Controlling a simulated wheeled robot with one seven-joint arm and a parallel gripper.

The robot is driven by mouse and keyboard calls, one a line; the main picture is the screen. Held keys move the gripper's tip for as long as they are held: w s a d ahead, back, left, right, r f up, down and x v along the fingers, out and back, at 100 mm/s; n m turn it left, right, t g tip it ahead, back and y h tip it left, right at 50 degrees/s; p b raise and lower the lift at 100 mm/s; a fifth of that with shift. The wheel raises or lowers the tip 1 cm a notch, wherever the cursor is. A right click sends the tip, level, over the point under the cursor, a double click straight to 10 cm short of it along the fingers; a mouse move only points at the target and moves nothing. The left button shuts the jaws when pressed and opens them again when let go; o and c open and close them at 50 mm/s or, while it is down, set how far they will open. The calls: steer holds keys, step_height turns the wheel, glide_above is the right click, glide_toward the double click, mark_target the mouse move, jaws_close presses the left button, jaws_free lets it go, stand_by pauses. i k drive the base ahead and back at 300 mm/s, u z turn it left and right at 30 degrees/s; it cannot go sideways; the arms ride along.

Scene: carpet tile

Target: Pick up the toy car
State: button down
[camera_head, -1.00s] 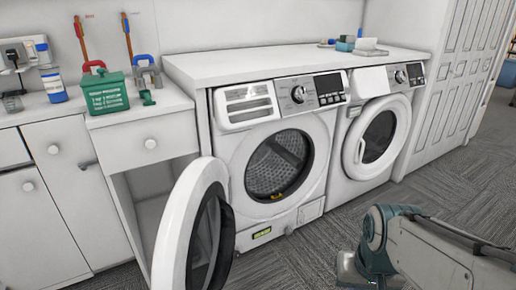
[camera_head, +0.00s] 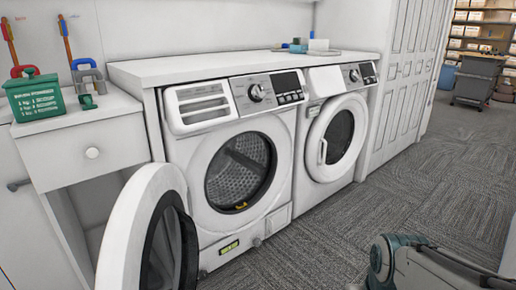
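I cannot make out a toy car for certain in the head view. A small dark green item (camera_head: 88,102) lies on the left counter beside a green box, too small to identify. A small yellow spot (camera_head: 241,206) shows at the lower rim of the left machine's opening, and I cannot tell what it is. Part of my arm shows at the lower right, over the carpet. My gripper is outside the picture.
The left front-loading machine (camera_head: 205,170) has its round door (camera_head: 125,225) swung open toward me. The right machine (camera_head: 312,125) is shut. A blue sponge-like item (camera_head: 298,48) lies on the white top (camera_head: 200,68). Carpet (camera_head: 420,180) is clear at right; a grey bin (camera_head: 475,80) stands far back.

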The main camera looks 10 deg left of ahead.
mark_target(240, 205)
steer(key=z, duration=0.95)
steer(key=i, duration=0.55)
steer(key=u, duration=2)
steer(key=k, duration=0.5)
steer(key=z, duration=0.85)
steer(key=i, duration=1.2)
steer(key=z, duration=0.25)
